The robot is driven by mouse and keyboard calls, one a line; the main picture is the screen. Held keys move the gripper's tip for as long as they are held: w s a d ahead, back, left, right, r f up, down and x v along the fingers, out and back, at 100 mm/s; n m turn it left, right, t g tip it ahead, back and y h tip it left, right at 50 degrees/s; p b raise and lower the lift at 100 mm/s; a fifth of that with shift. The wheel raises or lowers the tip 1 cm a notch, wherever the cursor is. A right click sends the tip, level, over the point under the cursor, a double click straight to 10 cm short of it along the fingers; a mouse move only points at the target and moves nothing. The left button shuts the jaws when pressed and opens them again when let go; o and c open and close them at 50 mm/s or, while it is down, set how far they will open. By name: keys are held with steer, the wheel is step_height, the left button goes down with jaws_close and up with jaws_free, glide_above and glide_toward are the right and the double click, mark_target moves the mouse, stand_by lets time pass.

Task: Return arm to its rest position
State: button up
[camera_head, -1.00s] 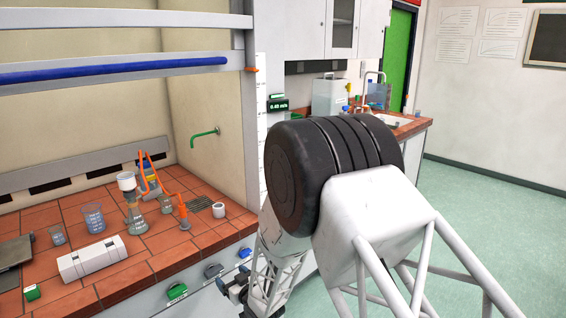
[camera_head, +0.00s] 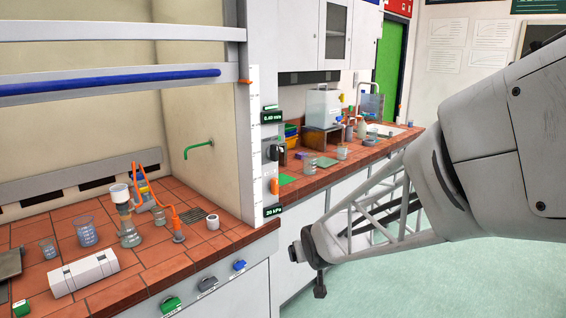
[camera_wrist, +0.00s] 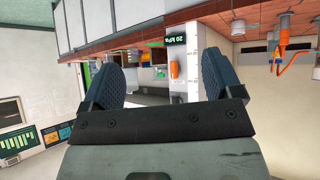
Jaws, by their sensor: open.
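My arm fills the right side of the head view, reaching down and left in front of the bench fronts. My gripper (camera_head: 306,268) is at its far end, in front of the cabinets below the bench and clear of them. In the wrist view my gripper (camera_wrist: 154,84) shows two blue padded fingers spread wide apart. It is open, and nothing is between the fingers. The wrist view is tilted strongly, with the benches along the top.
The tiled fume hood bench (camera_head: 150,262) holds a filter flask (camera_head: 129,236), beakers (camera_head: 86,231) and a white box (camera_head: 83,273). A second bench (camera_head: 318,176) behind carries a water container (camera_head: 323,108) and glassware. Green floor (camera_head: 400,291) lies free below my arm.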

steer(key=s+d+r+m+g, duration=0.1)
steer(key=s+d, duration=0.3)
steer(key=s, duration=0.6)
steer(key=s+d+r+m+g+h, duration=0.1)
steer(key=s+d+r+g, duration=0.2)
steer(key=s, duration=0.8)
steer(key=s+d+r+m+g+h, duration=0.1)
steer(key=s+d+r, duration=0.3)
steer(key=s, duration=0.6)
steer(key=shift+s+d+g, duration=0.15)
steer(key=shift+d+g, duration=0.2)
steer(key=shift+g, duration=0.45)
steer(key=shift+r, duration=0.1)
steer(key=shift+c, duration=0.6)
